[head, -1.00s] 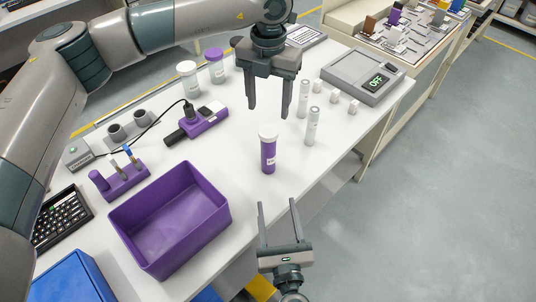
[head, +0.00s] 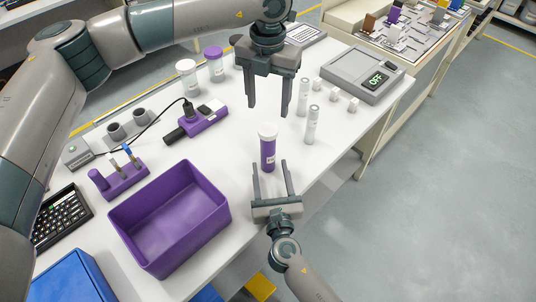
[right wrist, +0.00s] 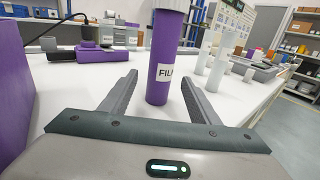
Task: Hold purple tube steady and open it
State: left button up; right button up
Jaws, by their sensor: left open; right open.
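The purple tube (head: 268,152) with a white cap (head: 268,131) stands upright on the white table near its front edge. It also shows in the right wrist view (right wrist: 166,60), with a white label. My right gripper (head: 270,164) is open, its two fingers pointing at the tube's lower part from the front. In the right wrist view (right wrist: 160,88) the tube stands between or just beyond the fingertips, with no clear contact. My left gripper (head: 268,114) is open and empty above the table, its fingers pointing down behind and above the tube's cap.
A purple bin (head: 170,222) stands left of the tube. Two clear tubes (head: 312,125) stand to its right, near small white blocks (head: 334,94) and a scale (head: 364,76). A purple power strip (head: 197,124) lies further back left. The table's front edge is close.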

aim_at(269, 162)
jog(key=shift+w+a, duration=0.2)
jog(key=shift+w, duration=1.2)
jog(key=shift+w+a, duration=0.2)
jog(key=shift+w, duration=1.15)
jog(key=shift+c, duration=0.7)
grip_shut()
